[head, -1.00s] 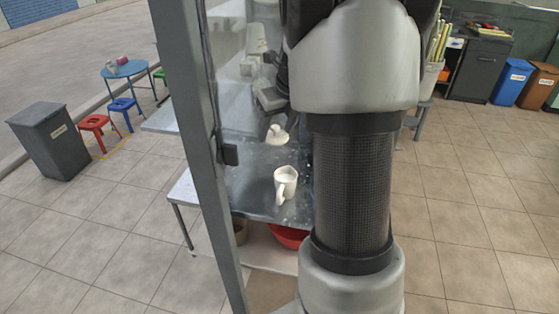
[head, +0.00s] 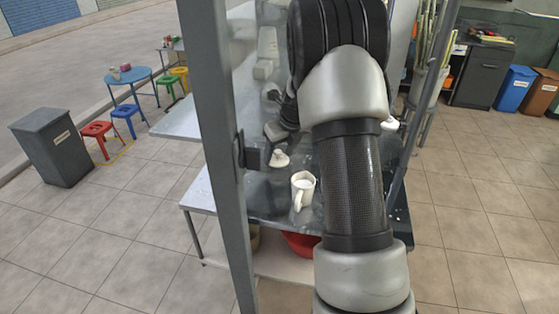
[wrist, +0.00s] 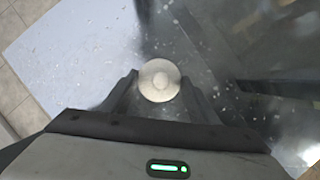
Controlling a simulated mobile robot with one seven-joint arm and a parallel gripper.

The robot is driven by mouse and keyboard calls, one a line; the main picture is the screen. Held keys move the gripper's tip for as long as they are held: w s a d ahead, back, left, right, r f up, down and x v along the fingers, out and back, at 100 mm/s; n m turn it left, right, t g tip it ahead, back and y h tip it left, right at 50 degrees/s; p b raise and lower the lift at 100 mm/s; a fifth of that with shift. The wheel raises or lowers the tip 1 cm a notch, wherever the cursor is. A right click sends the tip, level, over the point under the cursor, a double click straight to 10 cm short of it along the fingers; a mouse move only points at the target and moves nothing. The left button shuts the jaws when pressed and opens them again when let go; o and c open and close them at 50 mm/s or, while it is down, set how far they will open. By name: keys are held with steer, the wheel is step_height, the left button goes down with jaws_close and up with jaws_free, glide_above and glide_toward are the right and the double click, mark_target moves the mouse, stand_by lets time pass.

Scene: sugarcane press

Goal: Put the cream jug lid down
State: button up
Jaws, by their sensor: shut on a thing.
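The cream jug lid (head: 279,159) is a small round cream-white lid with a knob, left of and behind the jug in the head view. My gripper (head: 279,148) is shut on it from above. In the wrist view the lid (wrist: 159,80) sits between the two fingertips. It is at or just above the grey metal counter (head: 262,195); I cannot tell whether it touches. The cream jug (head: 302,190) stands upright and open on the counter, its handle toward the camera, with white contents showing.
A grey upright post (head: 222,150) stands left of the gripper, close to the counter. A red basin (head: 300,244) is below the counter. A small white object (head: 390,124) shows right of my arm. The counter around the lid looks clear.

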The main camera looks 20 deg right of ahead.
steer(key=shift+f, duration=1.25)
steer(key=shift+f, duration=0.2)
steer(key=o, duration=1.1)
steer(key=shift+c, duration=0.2)
steer(key=shift+s+d+r, duration=0.1)
steer(key=shift+r, duration=0.55)
steer(key=v, duration=1.1)
steer(key=shift+p, duration=0.35)
